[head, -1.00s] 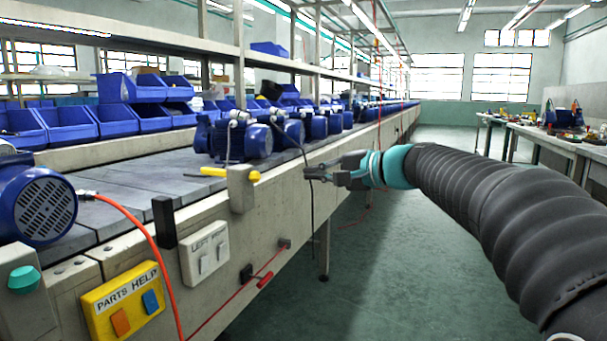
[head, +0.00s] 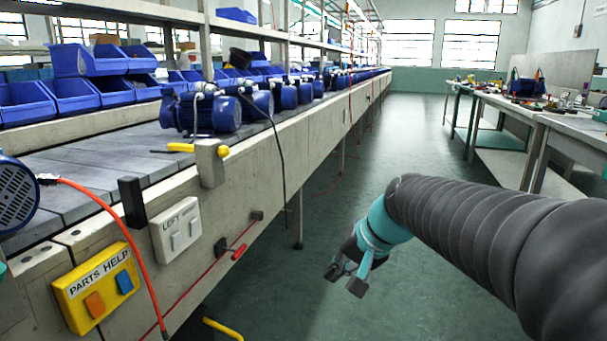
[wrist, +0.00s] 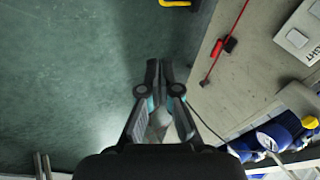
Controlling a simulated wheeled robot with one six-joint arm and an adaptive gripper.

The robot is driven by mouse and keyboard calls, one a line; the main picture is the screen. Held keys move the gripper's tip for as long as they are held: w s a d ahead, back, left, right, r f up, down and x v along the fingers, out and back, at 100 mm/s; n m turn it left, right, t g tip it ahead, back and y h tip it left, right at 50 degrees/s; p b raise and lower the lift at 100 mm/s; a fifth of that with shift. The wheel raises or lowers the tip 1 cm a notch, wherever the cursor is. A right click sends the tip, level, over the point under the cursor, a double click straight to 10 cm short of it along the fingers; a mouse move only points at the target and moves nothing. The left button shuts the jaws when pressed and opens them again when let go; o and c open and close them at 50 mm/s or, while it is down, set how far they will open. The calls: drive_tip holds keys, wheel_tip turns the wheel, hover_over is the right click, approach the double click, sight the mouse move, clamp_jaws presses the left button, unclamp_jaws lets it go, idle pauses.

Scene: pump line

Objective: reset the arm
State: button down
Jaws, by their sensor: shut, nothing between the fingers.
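My gripper (head: 345,280) hangs at the end of my dark, ribbed arm over the green floor, to the right of the conveyor line. It points down and to the left in the head view. In the wrist view my gripper (wrist: 160,72) shows its two fingers close together, shut and empty. It touches nothing in either view.
The conveyor (head: 105,180) runs along the left with blue pumps (head: 205,113) on it. A yellow PARTS HELP box (head: 97,288), a light switch box (head: 177,230) and a red pull cord handle (head: 239,252) are on its side. A cluttered workbench (head: 540,115) stands right. Open floor lies between.

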drive_tip(key=s+d+n+h+p, duration=0.1)
drive_tip(key=s+d+p, duration=0.1)
drive_tip(key=s, duration=0.4)
drive_tip(key=s+d+r+n+h+p, duration=0.1)
drive_tip(key=s+d+h+p, duration=0.1)
drive_tip(key=s+d, duration=0.2)
drive_tip(key=s+d+r+t+h+p, duration=0.1)
drive_tip(key=s+d+h+p, duration=0.1)
drive_tip(key=s, duration=0.7)
drive_tip(key=shift+s+d+n+p, duration=0.2)
drive_tip(key=shift+d+n+p, duration=0.25)
drive_tip(key=shift+d, duration=0.45)
